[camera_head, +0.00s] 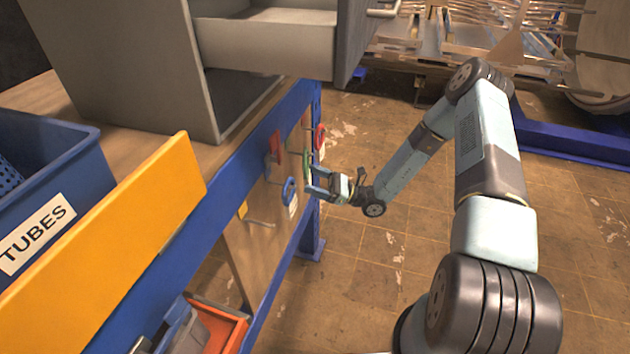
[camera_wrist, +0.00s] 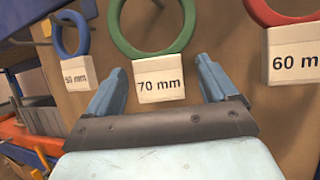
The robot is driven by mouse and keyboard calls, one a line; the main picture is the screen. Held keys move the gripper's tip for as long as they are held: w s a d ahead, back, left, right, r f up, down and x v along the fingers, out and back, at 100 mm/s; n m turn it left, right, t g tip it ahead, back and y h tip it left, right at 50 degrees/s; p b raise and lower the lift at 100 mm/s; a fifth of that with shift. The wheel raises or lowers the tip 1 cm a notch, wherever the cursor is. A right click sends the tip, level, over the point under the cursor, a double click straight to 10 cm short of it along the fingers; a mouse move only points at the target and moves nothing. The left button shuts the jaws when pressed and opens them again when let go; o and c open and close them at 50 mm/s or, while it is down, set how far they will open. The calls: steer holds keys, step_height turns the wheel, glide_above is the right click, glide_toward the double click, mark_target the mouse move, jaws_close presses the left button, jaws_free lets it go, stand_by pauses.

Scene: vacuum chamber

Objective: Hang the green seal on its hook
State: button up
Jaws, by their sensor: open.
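The green seal (camera_wrist: 122,38) is a ring upright against the brown board, just above a white block marked 70 mm (camera_wrist: 160,80); its top is cut off in the wrist view. In the head view the green seal (camera_head: 306,165) shows as a thin sliver at the board. My gripper (camera_wrist: 160,68) is open and empty. Its fingers stand either side of the 70 mm block, just below the ring. In the head view my gripper (camera_head: 311,183) reaches leftward to the board. Whether a hook bears the seal is not visible.
A blue ring (camera_wrist: 57,38) above a 50 mm block is on the left; a red ring (camera_wrist: 265,16) above a 60 mm block is on the right. The blue bench edge (camera_head: 240,150), an open drawer (camera_head: 265,42) and a TUBES bin (camera_head: 60,160) are nearby.

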steer(key=v, duration=1.4)
steer(key=s+r+n+g+h, duration=0.25)
steer(key=r+n+h, duration=0.2)
steer(key=r, duration=0.45)
steer(key=s+d+r+n+g+h, duration=0.1)
steer(key=s+r+n+g+h, duration=0.15)
steer(key=r+n+h, duration=0.4)
steer(key=s+r+n+g+h, duration=0.2)
steer(key=s+r+h, duration=0.15)
steer(key=r, duration=0.65)
steer(key=s+d+r+n+t+h, duration=0.3)
steer(key=s+r+t+h, duration=0.1)
steer(key=s+r, duration=0.4)
steer(key=s+d+r+n+t+h, duration=0.3)
steer(key=s+r+t, duration=0.3)
steer(key=s+r, duration=0.3)
step_height(320, 180, up, 3)
steer(key=shift+s+d+r+t+h, duration=0.1)
steer(key=shift+s+d+t+h, duration=0.2)
steer(key=shift+d+h, duration=0.4)
stand_by(0.4)
